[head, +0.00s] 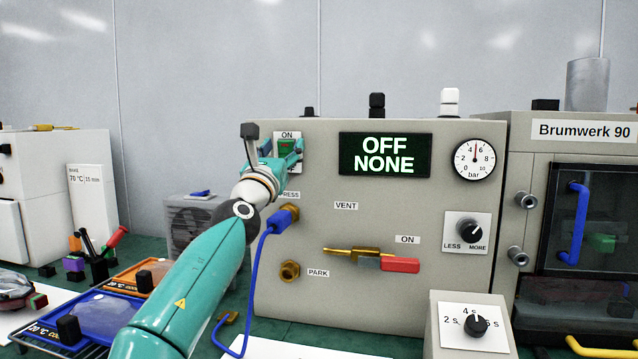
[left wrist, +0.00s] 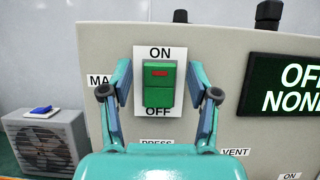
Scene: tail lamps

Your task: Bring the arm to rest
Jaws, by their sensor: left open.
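My left gripper (head: 283,152) is raised in front of the upper left of the beige control box (head: 330,215). It also shows in the left wrist view (left wrist: 160,95), with its two fingers spread wide on either side of a green rocker switch (left wrist: 158,85). The switch sits on a white plate marked ON above and OFF below. Nothing is between the fingers except the switch behind them; whether they touch the box I cannot tell. In the head view the gripper and arm partly cover the switch. My right gripper is not in view.
The display (head: 385,155) reads OFF NONE. A blue hose (head: 267,250) is plugged in at the box's left, below my gripper. A red-handled valve (head: 400,265) sticks out of the front. Trays with lamps (head: 110,312) lie at lower left. An oven (head: 590,215) stands at right.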

